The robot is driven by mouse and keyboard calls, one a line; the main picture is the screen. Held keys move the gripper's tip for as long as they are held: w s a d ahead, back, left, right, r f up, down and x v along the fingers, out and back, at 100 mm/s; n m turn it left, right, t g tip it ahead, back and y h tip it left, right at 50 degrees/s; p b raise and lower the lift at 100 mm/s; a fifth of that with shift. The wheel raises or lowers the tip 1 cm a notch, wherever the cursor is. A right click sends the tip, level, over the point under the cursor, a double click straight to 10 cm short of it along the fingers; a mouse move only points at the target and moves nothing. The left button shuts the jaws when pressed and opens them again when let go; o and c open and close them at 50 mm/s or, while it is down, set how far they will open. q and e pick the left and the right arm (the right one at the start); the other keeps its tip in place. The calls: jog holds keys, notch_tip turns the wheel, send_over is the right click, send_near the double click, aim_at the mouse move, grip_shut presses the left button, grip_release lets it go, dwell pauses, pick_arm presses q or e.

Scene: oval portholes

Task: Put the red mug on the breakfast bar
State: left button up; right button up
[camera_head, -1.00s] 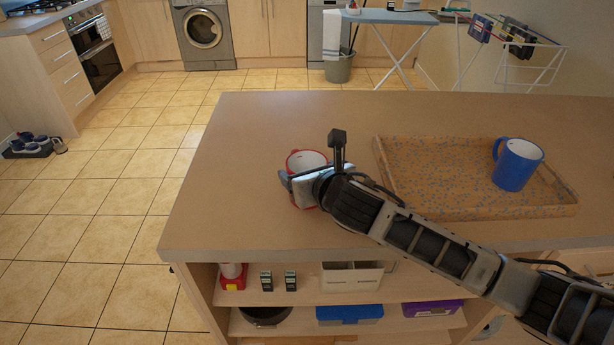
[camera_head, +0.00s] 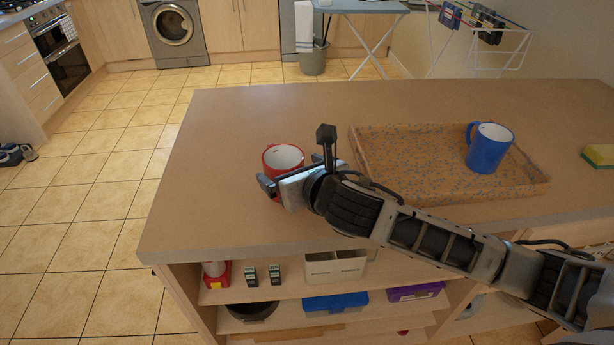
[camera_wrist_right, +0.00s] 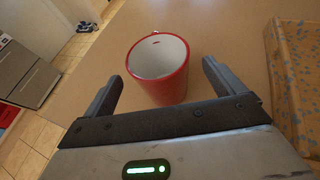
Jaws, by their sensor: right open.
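The red mug (camera_head: 283,158), white inside, stands upright on the breakfast bar's brown top (camera_head: 225,130), left of the tray. In the right wrist view the mug (camera_wrist_right: 160,72) stands just beyond and between the open fingers, apart from both. My right gripper (camera_head: 272,180) is open and empty at the near side of the mug, and hides part of its lower body. In the right wrist view its two fingers (camera_wrist_right: 160,88) show spread apart. My left gripper is not in view.
A speckled orange-brown tray (camera_head: 400,140) holds a blue mug (camera_head: 489,148). A yellow-green sponge (camera_head: 600,155) lies at the far right. Shelves below the top hold a white box (camera_head: 335,268) and a blue box (camera_head: 335,301). The top left of the red mug is clear.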

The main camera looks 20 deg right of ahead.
jog(key=v, duration=0.7)
jog(key=shift+s, duration=0.1)
